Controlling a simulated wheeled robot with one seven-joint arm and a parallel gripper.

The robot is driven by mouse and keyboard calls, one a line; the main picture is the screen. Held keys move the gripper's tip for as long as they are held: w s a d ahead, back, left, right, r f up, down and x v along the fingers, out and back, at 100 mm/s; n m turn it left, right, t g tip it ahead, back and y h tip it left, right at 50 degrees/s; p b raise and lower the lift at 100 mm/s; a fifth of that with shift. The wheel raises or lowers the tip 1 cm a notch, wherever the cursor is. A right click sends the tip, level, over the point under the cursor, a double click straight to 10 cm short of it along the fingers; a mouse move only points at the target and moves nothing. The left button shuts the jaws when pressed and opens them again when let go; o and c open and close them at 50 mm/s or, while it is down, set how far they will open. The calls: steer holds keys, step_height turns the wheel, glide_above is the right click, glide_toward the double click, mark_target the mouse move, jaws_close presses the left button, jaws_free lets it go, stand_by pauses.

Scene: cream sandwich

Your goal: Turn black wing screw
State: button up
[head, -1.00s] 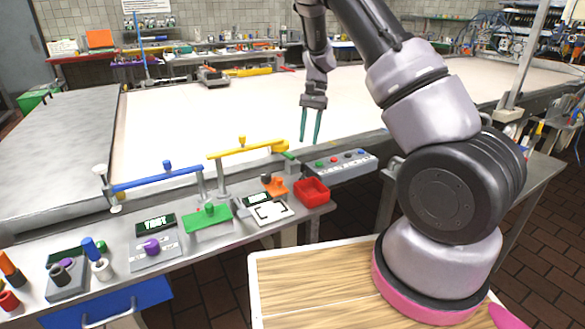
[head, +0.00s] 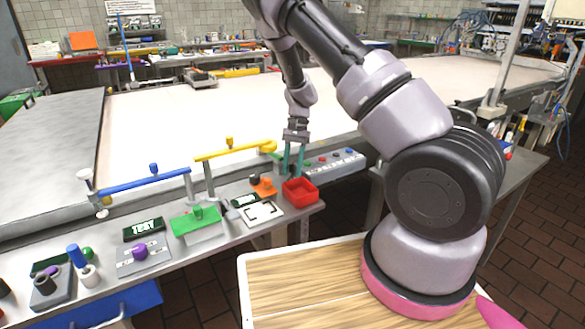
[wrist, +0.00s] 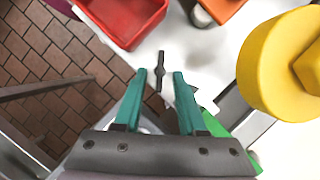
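The black wing screw (wrist: 160,71) shows in the wrist view as a thin dark bar with a wider middle. It stands against a white surface, near the red tray. My gripper (wrist: 160,76) is open, with one teal finger on each side of the screw's near end in the picture. I cannot tell whether either finger touches it. In the head view my gripper (head: 293,172) points down just behind the red tray (head: 301,193). The screw cannot be made out clearly there.
A yellow round knob (wrist: 282,65) is close on the right in the wrist view. An orange block (head: 264,188) lies left of the red tray. A grey button box (head: 335,161) is to the right. A yellow bar (head: 230,150) stands at left.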

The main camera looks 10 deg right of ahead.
jaws_close()
steer(key=shift+d+m, duration=0.1)
steer(key=shift+m, duration=0.2)
steer(key=m+y, duration=0.1)
steer(key=m, duration=0.1)
steer(key=shift+s+d+m+t, duration=0.1)
steer(key=shift+d+m+t, duration=0.05)
steer(key=shift+m+t, duration=0.25)
steer(key=m, duration=0.1)
steer(key=m+t, duration=0.1)
steer(key=m, duration=0.1)
steer(key=m+y, duration=0.1)
steer(key=shift+s+d+m+t, duration=0.1)
steer(key=shift+s+m+t, duration=0.15)
steer(key=shift+m+t, duration=0.05)
steer(key=m, duration=0.1)
steer(key=m+t, duration=0.1)
steer(key=m, duration=0.2)
steer(key=shift+s+t, duration=0.25)
steer(key=shift+t, duration=0.15)
steer(key=shift+s+m+t, duration=0.15)
steer(key=shift+m+t, duration=0.45)
steer(key=shift+m, duration=1.2)
